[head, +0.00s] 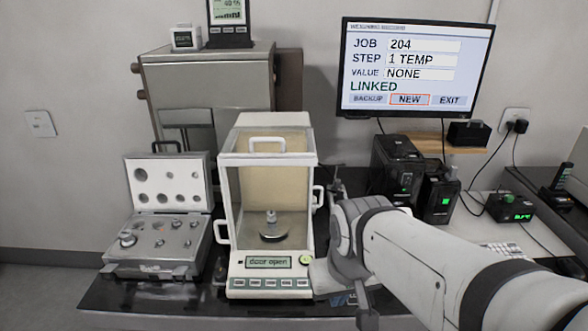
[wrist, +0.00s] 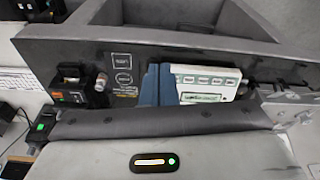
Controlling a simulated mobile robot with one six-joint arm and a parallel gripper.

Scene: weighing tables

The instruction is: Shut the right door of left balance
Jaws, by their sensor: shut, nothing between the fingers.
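The left balance (head: 233,180) is a white-framed glass case with a round pan inside. A small metal weight (head: 271,216) stands on the pan. Its display (head: 268,262) reads "door open". The right door's handle (head: 318,196) sits far back on the right side, while the left door's handle (head: 222,232) is near the front. My gripper (head: 346,265) is at the front right of the balance, apart from that handle. In the wrist view the bluish fingers (wrist: 158,86) are shut and empty, beside the balance's key panel (wrist: 208,80).
An open weight case (head: 150,260) stands left of the balance. Black boxes (head: 397,165) stand behind my arm on the right. A monitor (head: 415,68) hangs above, showing "LINKED". A metal cabinet (head: 205,80) is behind the balance. The dark table's front edge (head: 180,310) is close.

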